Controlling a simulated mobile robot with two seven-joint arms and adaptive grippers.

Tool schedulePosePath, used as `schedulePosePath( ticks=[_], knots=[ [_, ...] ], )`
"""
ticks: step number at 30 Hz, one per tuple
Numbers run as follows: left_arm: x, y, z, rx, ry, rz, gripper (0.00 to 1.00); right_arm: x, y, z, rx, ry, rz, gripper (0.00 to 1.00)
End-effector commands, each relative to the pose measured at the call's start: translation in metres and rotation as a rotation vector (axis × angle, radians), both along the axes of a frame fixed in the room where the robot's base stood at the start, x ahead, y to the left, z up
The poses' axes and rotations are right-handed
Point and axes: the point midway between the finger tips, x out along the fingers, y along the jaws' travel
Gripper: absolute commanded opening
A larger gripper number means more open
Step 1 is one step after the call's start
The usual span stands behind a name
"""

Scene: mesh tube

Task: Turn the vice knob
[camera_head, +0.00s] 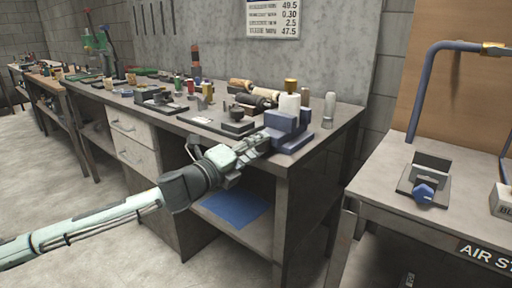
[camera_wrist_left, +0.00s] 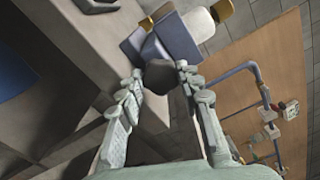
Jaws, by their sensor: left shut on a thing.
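The blue-grey vice (camera_head: 287,128) stands on the front right corner of the long workbench. It also shows in the left wrist view (camera_wrist_left: 176,38). A white cylinder (camera_head: 289,106) with a gold top stands upright at the vice. My left gripper (camera_head: 262,141) reaches the vice's front side. In the left wrist view, the dark knob (camera_wrist_left: 160,76) sits between the two fingertips of my left gripper (camera_wrist_left: 160,80), and they are shut on it. The knob is hidden by the fingers in the head view. My right gripper is not in view.
The workbench (camera_head: 347,117) holds several small tools and parts left of the vice. A grey cylinder (camera_head: 329,108) stands just right of it. A second table (camera_head: 385,165) at the right carries a small fixture with a blue knob (camera_head: 424,192). A gap separates the tables.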

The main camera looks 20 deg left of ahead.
Motion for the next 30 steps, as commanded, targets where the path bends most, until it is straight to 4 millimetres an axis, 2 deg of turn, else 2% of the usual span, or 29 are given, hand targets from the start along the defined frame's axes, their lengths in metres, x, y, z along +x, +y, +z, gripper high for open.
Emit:
schedulePosePath(
  ticks=[13,14,18,30],
  knots=[
    [-0.0001,0.0001,-0.0004,0.011,-0.003,0.0,0.06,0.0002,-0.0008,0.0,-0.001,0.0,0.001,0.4],
    [-0.0001,0.0001,-0.0004,0.011,-0.003,0.0,0.37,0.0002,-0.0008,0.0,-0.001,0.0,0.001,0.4],
    [-0.0001,0.0001,-0.0005,0.01,-0.003,0.0,0.54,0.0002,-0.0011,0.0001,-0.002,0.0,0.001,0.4],
    [-0.0033,0.0016,-0.0019,0.009,0.0,0.0,0.56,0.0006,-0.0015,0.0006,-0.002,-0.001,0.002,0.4]
  ],
)
